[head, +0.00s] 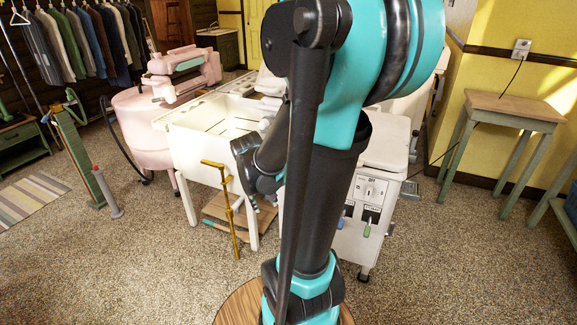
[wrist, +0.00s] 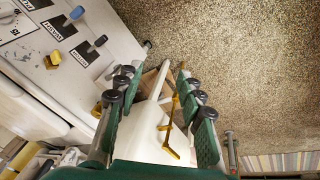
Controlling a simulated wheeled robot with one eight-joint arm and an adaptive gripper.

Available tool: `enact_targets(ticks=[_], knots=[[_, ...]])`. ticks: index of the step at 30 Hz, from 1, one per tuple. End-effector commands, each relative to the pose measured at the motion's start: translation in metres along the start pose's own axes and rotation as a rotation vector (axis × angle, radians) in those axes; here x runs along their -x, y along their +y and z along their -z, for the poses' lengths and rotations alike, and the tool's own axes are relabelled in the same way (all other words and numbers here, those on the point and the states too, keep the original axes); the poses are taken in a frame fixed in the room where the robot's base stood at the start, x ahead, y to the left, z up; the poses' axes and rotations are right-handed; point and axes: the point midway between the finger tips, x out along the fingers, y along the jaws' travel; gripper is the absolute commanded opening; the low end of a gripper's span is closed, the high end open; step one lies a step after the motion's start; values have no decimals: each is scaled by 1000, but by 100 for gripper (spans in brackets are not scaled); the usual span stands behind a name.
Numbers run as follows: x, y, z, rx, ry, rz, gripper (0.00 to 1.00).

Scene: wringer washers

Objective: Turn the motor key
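The white washer's control panel (head: 365,200) shows in the head view right of my arm, with a round dial marked OFF and small levers under black labels. In the wrist view the panel (wrist: 70,40) fills the upper left. A small yellow key-like knob (wrist: 52,60) sticks out of it near the dial; I cannot tell for sure whether it is the motor key. My gripper (wrist: 158,76) has its green fingers spread with nothing between them, right of and apart from the knob. My arm hides much of the washer and gripper in the head view.
A white wash tub (head: 210,130) and a pink wringer washer (head: 145,120) stand at left. A wooden-topped table (head: 515,108) stands at right. The floor in front is largely clear.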

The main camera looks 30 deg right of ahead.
Motion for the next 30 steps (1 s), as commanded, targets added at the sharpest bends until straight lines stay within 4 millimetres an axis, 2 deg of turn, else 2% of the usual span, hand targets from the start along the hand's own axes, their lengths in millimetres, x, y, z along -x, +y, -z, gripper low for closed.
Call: enact_targets(ticks=[1, 6, 18, 24, 30], knots=[[-4, 9, 16, -13, -24, -40, 38], [-17, 43, 62, -64, -104, -191, 38], [-67, 110, 153, -226, -255, -566, 38], [-98, 134, 183, -324, -307, -755, 38], [-122, 146, 198, -399, -332, -890, 38]])
